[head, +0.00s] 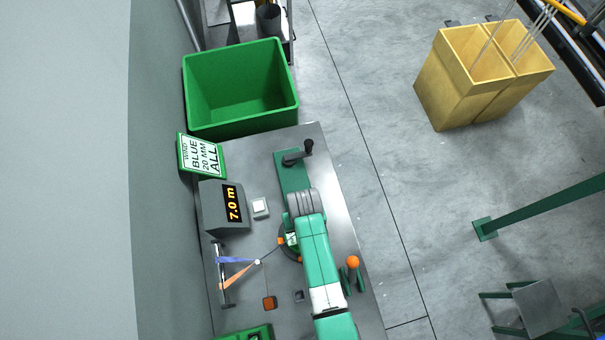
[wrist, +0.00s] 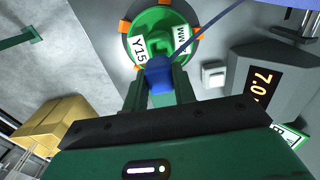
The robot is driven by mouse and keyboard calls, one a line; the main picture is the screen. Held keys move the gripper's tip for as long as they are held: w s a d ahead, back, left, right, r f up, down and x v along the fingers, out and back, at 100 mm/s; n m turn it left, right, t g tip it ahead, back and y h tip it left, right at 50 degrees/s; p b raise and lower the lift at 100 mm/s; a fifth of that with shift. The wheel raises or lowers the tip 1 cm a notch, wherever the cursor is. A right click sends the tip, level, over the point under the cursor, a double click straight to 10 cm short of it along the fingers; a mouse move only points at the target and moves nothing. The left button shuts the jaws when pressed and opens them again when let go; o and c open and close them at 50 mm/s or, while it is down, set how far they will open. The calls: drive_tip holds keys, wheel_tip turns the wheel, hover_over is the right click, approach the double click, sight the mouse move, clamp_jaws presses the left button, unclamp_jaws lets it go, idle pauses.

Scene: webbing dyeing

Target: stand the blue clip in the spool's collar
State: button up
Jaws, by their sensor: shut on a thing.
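The blue clip (wrist: 158,76) is between the fingertips of my gripper (wrist: 160,88) in the wrist view, and the fingers are shut on it. A blue strap (wrist: 208,27) runs from near the clip to the upper right. The spool (wrist: 168,22), with a green middle, white labels and orange tabs around its dark rim, lies just beyond the clip. The clip overlaps the spool's near part, so I cannot tell whether it touches the collar. In the head view my arm covers most of the spool (head: 290,241) and hides the clip and fingertips.
A display box (head: 225,206) reading 7.0 m, a sign (head: 201,155) and a guide bar (head: 222,275) with blue and orange straps stand left of the spool. A crank (head: 297,153) and an orange-knobbed lever (head: 352,264) are nearby. A green bin (head: 240,118) stands behind.

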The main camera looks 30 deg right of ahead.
drive_tip(key=shift+f+b, duration=2.55)
drive_tip(key=shift+f, duration=0.55)
drive_tip(key=o, duration=1)
wheel_tip(320, 180, up, 8)
drive_tip(key=shift+f+p, duration=0.1)
drive_tip(key=shift+p, duration=0.25)
